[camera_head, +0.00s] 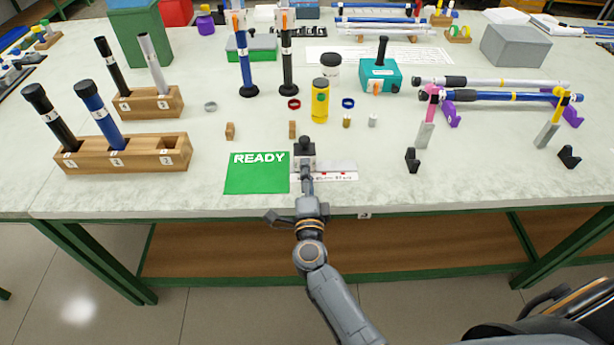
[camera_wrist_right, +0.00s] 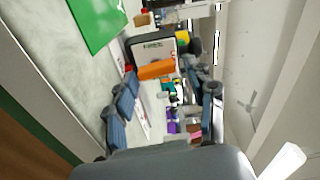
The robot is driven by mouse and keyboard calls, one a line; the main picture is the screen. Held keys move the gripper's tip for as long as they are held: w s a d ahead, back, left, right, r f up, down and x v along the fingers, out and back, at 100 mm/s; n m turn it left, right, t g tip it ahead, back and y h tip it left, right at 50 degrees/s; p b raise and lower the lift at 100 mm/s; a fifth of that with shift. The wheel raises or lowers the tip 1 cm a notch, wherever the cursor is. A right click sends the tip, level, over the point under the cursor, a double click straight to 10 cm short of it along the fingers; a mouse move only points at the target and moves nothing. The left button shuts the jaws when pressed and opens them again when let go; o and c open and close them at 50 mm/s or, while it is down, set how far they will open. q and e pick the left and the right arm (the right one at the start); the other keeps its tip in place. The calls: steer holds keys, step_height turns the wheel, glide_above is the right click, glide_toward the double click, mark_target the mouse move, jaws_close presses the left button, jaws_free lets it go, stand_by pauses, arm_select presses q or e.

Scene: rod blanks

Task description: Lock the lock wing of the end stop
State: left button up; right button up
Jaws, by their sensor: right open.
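The end stop (camera_head: 304,162) is a small dark grey block with a black knob on top, beside the green READY mat at the table's front edge. In the right wrist view the end stop (camera_wrist_right: 152,50) shows a pale label face, a dark-and-yellow knob and an orange lock wing (camera_wrist_right: 157,69). My right gripper (camera_head: 307,185) is just in front of the end stop and partly hides it. In the wrist view its fingers (camera_wrist_right: 170,88) are spread, with the orange wing ahead of the gap; I cannot tell whether they touch it. My left gripper is not in view.
The green READY mat (camera_head: 257,174) lies left of the end stop, and a white marked strip (camera_head: 335,169) right. Wooden racks (camera_head: 120,154) with rods stand at the left.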

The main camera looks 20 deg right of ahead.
steer(key=shift+s+f, duration=0.1)
steer(key=shift+f, duration=0.2)
